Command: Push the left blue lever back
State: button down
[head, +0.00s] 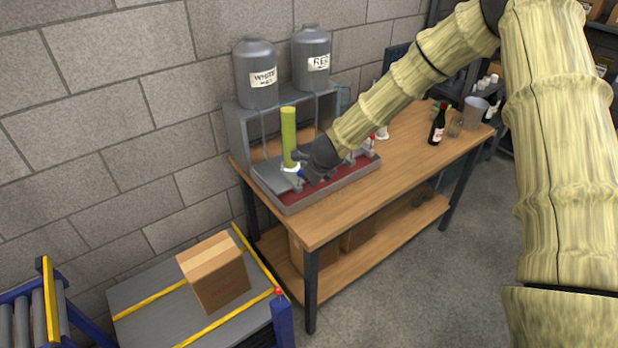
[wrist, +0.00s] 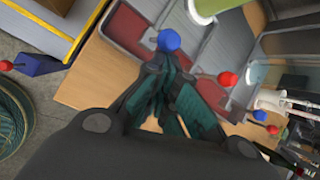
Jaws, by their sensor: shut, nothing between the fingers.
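The left blue lever shows in the wrist view as a round blue knob (wrist: 168,40) just beyond my fingertips; I cannot tell whether they touch it. In the head view only a small bit of blue (head: 301,173) shows beside my gripper (head: 308,173). My gripper's dark fingers (wrist: 164,72) are closed together and empty, low over the front of the grey filling machine (head: 238,130). A red knob (wrist: 227,78) stands to the right of the fingers in the wrist view, with another blue knob (wrist: 260,115) and red knob (wrist: 273,130) farther along.
A tall green cylinder (head: 288,135) with a white lower end stands close left of my gripper. A dark bottle (head: 437,125) stands on the wooden table (head: 400,170). A cardboard box (head: 215,270) sits front left.

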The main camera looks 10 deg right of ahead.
dwell(0.3)
jog(key=shift+r+p, duration=0.65)
jog(key=shift+r, duration=0.1)
notch_tip(320, 180, down, 2)
jog(key=s+d+f+b, duration=0.1)
jog(key=s+d+b, duration=0.1)
jog(key=d, duration=0.1)
jog(key=s+r+b, duration=0.1)
jog(key=s+r, duration=0.2)
jog(key=r, duration=0.7)
jog(key=shift+s+a+r, duration=0.15)
jog(key=shift+a+r, duration=0.05)
jog(key=shift+r, duration=0.05)
jog(key=shift+f, duration=0.1)
